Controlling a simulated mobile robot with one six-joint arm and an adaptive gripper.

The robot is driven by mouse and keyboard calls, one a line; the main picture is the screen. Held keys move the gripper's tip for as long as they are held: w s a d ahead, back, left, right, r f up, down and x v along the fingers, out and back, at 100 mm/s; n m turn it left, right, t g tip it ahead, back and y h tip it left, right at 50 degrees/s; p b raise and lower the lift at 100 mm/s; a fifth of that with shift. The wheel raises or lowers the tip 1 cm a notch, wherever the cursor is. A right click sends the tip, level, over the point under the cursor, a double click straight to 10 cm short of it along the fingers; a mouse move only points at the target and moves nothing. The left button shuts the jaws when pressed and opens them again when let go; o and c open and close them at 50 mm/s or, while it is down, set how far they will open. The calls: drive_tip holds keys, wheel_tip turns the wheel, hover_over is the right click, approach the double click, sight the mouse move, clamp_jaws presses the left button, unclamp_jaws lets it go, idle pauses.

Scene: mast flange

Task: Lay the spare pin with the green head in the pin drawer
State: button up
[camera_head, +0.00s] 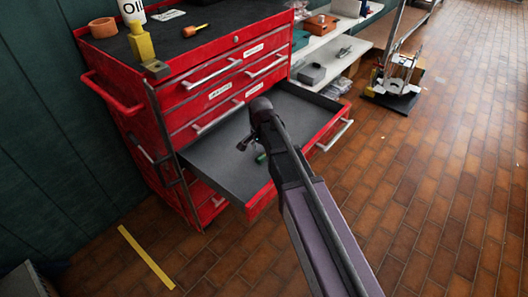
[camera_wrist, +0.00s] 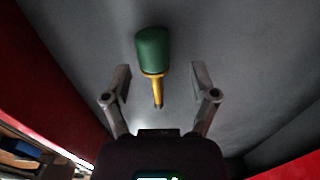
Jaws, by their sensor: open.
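The spare pin with the green head (camera_wrist: 152,50) lies on the grey floor of the open pin drawer, its brass shank pointing toward my gripper in the wrist view. In the head view its green head (camera_head: 261,157) shows just below my gripper. My gripper (camera_wrist: 160,80) is open, with one finger on each side of the shank and a gap on both sides. It also shows in the head view (camera_head: 250,145), inside the drawer's outline. The pin drawer (camera_head: 205,160) is pulled out from the red cabinet. My arm hides part of the drawer.
The red tool cabinet (camera_head: 190,75) has closed drawers above the open one. An oil bottle (camera_head: 133,12), a tape roll (camera_head: 103,27) and a screwdriver (camera_head: 194,30) are on its top. A white shelf (camera_head: 335,55) stands behind. Brick floor on the right is largely clear.

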wheel_tip(320, 180, up, 11)
drive_tip(key=p, duration=1)
drive_tip(key=shift+p, duration=0.3)
idle(0.5)
drive_tip(key=s+d+n, duration=0.3)
drive_tip(key=s+d, duration=0.4)
drive_tip(key=d, duration=0.3)
drive_tip(key=s+d+n, duration=0.4)
drive_tip(key=s+d, duration=0.3)
drive_tip(key=d, duration=0.2)
drive_tip(key=shift+d+n, duration=0.3)
drive_tip(key=shift+d, duration=0.1)
